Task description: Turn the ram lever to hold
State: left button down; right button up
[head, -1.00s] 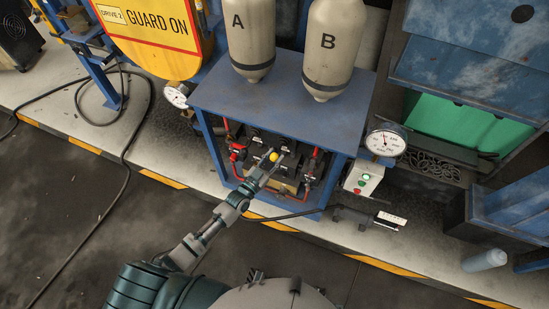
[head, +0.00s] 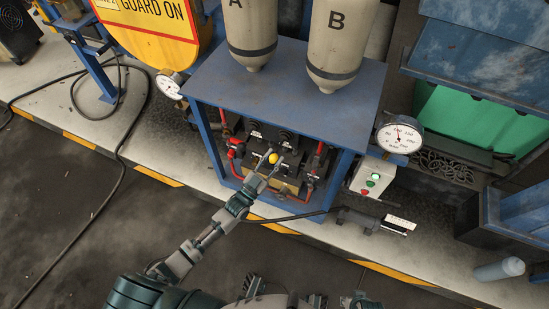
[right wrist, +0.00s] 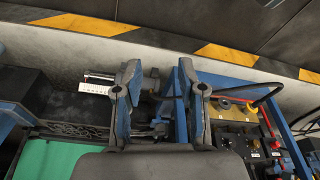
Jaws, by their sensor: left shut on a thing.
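A lever with a round yellow knob (head: 273,157), which I take as the ram lever, stands at the valve block inside the blue cabinet (head: 285,85). My left gripper (head: 268,169) reaches in through the open front and is shut on the lever at the knob. The fingers hide the lever's shaft, and any position labels are too small to read. My right gripper (right wrist: 163,78) shows in the right wrist view, its two fingers apart with nothing between them, away from the lever.
Red hoses (head: 318,160) and black valve parts crowd the cabinet around the left gripper. Tanks A and B (head: 335,45) stand on top. A pressure gauge (head: 399,135) and a switch box (head: 371,178) with a lit green lamp stand at the right. The dark floor in front is mostly clear.

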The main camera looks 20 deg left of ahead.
pick_arm(q)
jog(key=shift+f, duration=0.15)
pick_arm(e)
jog(key=v, duration=0.2)
jog(key=shift+s+r, duration=0.1)
jog(key=shift+r, duration=0.25)
pick_arm(q)
jog(key=c, duration=0.8)
grip_release()
jog(key=shift+o, duration=0.2)
jog(key=v, duration=1.2)
jog(key=shift+f, duration=0.2)
jog(key=shift+w, duration=0.1)
